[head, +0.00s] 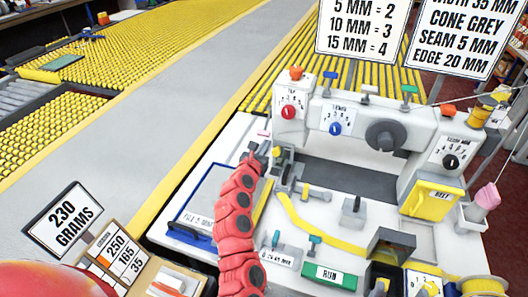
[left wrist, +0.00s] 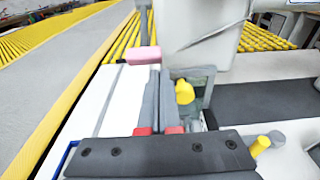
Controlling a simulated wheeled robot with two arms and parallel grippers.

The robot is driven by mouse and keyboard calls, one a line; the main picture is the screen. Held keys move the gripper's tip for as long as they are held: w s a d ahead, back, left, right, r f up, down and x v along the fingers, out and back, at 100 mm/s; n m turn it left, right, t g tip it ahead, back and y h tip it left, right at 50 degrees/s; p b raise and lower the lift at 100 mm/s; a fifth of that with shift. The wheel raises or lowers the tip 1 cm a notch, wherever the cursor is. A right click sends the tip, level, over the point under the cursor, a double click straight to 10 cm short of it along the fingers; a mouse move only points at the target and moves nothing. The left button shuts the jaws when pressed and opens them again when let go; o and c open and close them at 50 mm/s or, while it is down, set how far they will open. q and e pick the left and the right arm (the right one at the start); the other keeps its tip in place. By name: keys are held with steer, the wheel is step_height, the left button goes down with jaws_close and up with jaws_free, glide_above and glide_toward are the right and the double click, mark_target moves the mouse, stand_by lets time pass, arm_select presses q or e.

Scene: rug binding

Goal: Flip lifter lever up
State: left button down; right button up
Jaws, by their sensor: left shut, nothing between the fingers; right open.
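A lever with a pink block-shaped grip (left wrist: 143,55) on a grey rod stands at the left end of the sewing machine. It looks like the lifter lever, but no label shows on it. Its pink grip also shows small in the head view (head: 263,133). My left gripper (head: 262,150) is at the machine's left end, just in front of and below the pink grip. In the left wrist view its fingers (left wrist: 160,88) are shut and empty, pointing toward the lever. Whether they touch it I cannot tell. My right gripper is out of view.
The white machine (head: 358,115) has red, blue and black dials. A yellow knob (left wrist: 184,92) sits close to the right of my left fingers. A blue-edged board (head: 190,217) lies left of my arm. The grey conveyor strip (head: 150,90) beyond is clear.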

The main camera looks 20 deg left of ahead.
arm_select(q)
steer(key=shift+w, duration=0.9)
